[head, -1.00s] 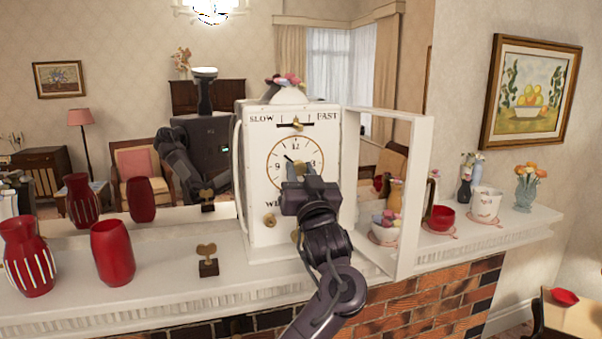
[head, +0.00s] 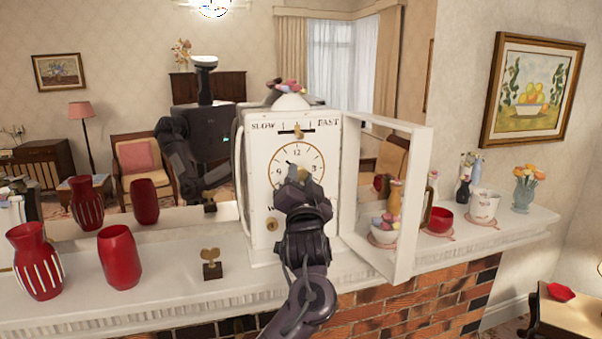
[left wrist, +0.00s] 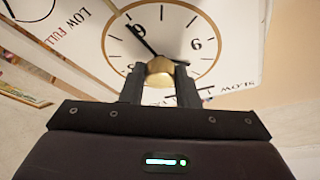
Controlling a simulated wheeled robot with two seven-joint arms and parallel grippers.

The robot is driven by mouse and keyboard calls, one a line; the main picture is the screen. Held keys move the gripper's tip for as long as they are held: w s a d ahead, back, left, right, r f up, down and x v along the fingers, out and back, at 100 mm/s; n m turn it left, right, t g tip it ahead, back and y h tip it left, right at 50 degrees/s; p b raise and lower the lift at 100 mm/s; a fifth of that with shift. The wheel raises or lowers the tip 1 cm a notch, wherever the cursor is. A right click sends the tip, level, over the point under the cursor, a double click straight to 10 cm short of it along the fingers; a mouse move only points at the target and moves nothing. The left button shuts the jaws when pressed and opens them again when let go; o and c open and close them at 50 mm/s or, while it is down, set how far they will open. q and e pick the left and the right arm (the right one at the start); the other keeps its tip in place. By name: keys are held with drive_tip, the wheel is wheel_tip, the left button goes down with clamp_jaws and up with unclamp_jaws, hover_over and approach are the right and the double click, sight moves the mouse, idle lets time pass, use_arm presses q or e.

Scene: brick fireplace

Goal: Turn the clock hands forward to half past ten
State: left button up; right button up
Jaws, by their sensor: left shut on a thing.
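The white clock (head: 260,220) stands on the mantel with its round dial (head: 275,163) facing me. My left gripper (head: 297,182) is at the dial, covering its lower middle. In the left wrist view, the gripper (left wrist: 158,80) is shut on a brass knob (left wrist: 160,70) in front of the dial. That view sees the dial roughly upside down. A long black hand (left wrist: 140,33) there reaches toward the upper left, close to the 6. In the head view, a short dark hand (head: 290,163) points up-left, toward about ten. My right gripper is not in view.
The clock's white door frame (head: 422,200) stands open at the right. Red vases (head: 119,258) and a brass heart-shaped key on a block (head: 210,262) stand left. A red cup (head: 439,221), white mug (head: 484,206) and flower vase (head: 524,195) stand right. A mirror behind reflects the room.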

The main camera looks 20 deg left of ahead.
use_arm(q)
drive_tip(key=shift+m, duration=0.3)
drive_tip(key=o, duration=1)
drive_tip(key=shift+c, duration=0.2)
drive_tip(key=shift+s+d+f, duration=0.15)
drive_tip(key=shift+s, duration=0.05)
drive_tip(key=b+v, duration=0.4)
drive_tip(key=v, duration=0.3)
drive_tip(key=shift+s, duration=0.2)
